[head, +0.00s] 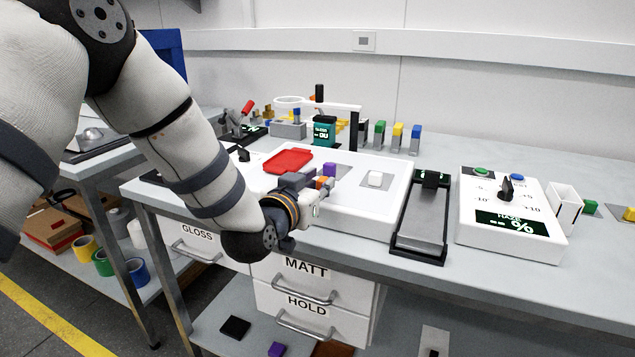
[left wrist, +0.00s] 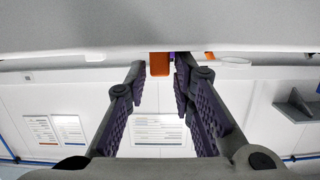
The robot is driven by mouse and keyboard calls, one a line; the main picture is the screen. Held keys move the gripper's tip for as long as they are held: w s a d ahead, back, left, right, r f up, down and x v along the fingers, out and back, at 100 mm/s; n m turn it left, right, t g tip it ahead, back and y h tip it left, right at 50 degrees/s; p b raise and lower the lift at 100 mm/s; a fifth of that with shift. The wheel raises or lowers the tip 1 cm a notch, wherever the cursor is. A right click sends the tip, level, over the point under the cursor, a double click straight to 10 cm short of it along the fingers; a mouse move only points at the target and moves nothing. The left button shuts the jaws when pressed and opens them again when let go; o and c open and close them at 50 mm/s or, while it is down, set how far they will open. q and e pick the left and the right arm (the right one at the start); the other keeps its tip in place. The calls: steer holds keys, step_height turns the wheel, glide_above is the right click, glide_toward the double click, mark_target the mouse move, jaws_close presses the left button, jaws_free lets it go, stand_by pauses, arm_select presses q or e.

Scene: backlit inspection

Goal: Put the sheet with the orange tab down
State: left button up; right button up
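The orange tab (head: 322,182) stands on the white light box (head: 395,200), at my left gripper's fingertips. Its sheet is mostly hidden by the gripper, so I cannot tell its outline. My left gripper (head: 318,195) is low over the box's front left part. In the left wrist view the orange tab (left wrist: 160,64) shows between the spread fingertips, with a gap on each side. The fingers look open and hold nothing. A purple tab (head: 329,169) on a grey sheet is just behind the orange one. My right gripper is not in view.
A black-framed grey holder (head: 422,215) and a dial panel (head: 510,215) stand to the right. Drawers labelled MATT and HOLD (head: 305,306) are below the bench front.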

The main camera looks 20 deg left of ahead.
arm_select(q)
steer(key=shift+s+r, duration=0.25)
steer(key=shift+r, duration=0.15)
steer(key=s+r+p, duration=0.2)
steer(key=s, duration=0.9)
steer(key=s+f+g, duration=0.2)
steer(key=s+f, duration=0.1)
steer(key=f, duration=0.4)
steer(key=s+f+g, duration=0.3)
steer(key=s+f, duration=0.1)
steer(key=f, duration=0.4)
steer(key=s+f+g, duration=0.4)
steer(key=s+f, duration=0.4)
steer(key=s, duration=0.3)
steer(key=s+f+g, duration=0.5)
steer(key=s+f, duration=0.4)
steer(key=s, duration=0.2)
steer(key=shift+s+a+f+n+g, duration=0.2)
steer(key=shift+s+n+g, duration=0.1)
steer(key=shift+s+n, duration=0.1)
steer(key=shift+o, duration=1.3)
steer(key=s+f+g, duration=0.1)
steer(key=s+g, duration=0.2)
steer(key=s, duration=0.7)
steer(key=shift+s+a+f+g+y, duration=0.25)
steer(key=shift+g+y, duration=0.05)
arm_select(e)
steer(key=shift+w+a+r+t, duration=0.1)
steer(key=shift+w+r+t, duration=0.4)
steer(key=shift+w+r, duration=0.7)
